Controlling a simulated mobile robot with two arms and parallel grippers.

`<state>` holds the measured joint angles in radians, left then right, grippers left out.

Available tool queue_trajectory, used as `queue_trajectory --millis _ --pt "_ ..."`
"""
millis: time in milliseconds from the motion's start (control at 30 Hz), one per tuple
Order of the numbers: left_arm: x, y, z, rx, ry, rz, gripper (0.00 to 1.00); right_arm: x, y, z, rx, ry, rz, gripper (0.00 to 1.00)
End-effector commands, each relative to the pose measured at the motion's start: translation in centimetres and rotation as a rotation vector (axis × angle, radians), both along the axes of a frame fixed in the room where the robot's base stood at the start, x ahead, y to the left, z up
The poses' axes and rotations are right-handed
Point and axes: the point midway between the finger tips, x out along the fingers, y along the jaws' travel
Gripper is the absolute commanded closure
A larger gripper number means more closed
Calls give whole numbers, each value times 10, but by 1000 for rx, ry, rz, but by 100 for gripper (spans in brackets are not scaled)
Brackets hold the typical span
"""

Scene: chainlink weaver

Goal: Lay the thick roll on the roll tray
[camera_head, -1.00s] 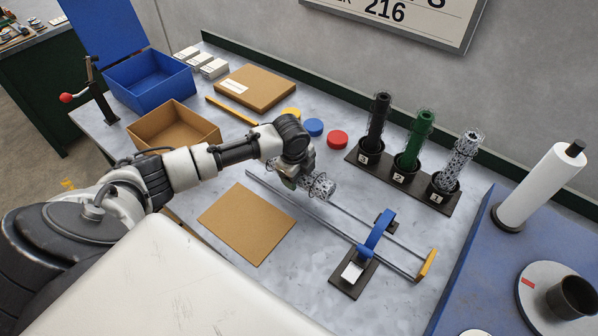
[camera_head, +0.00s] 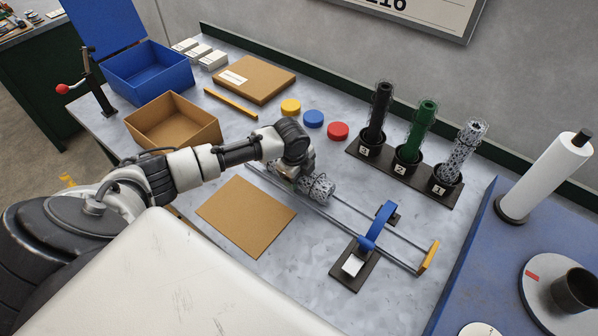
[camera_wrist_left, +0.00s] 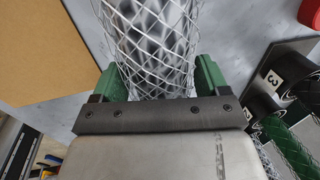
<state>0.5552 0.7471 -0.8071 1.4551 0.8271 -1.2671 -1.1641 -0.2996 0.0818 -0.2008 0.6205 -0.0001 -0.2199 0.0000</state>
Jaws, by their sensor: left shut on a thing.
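A silver wire-mesh roll (camera_head: 318,186) is in my left gripper (camera_wrist_left: 156,78), whose green fingers sit on either side of it in the left wrist view. In the head view my wrist hides the fingers and the roll's near end. The roll lies roughly along the roll tray (camera_head: 335,222), a pair of grey rails with a yellow end stop (camera_head: 429,256) and a blue arch (camera_head: 378,226). The roll is over the rails' upper-left part; I cannot tell whether it touches them. My right gripper is not in view.
A numbered rack (camera_head: 407,172) holds black, green and silver mesh rolls upright to the right. Yellow, blue and red discs (camera_head: 338,130) lie behind the tray. A brown sheet (camera_head: 246,217) lies in front of it. An open cardboard box (camera_head: 172,125) stands at left.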

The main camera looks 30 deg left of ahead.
Motion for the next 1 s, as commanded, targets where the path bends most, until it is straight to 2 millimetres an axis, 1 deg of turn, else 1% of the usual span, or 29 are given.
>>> queue_trajectory --millis 433,467,500,600,867,1000 --pt "0 0 -9 0 -2 -1 62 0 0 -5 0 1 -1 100" --pt "1 0 -8 0 -2 -1 20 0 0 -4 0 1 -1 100" --pt "1 0 -8 0 -2 -1 14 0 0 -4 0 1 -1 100" --pt "0 0 -8 0 -1 0 0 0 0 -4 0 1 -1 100" --pt "-1 0 -8 0 1 0 0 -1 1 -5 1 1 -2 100" --pt "-3 1 6 0 -2 0 0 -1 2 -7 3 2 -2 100"
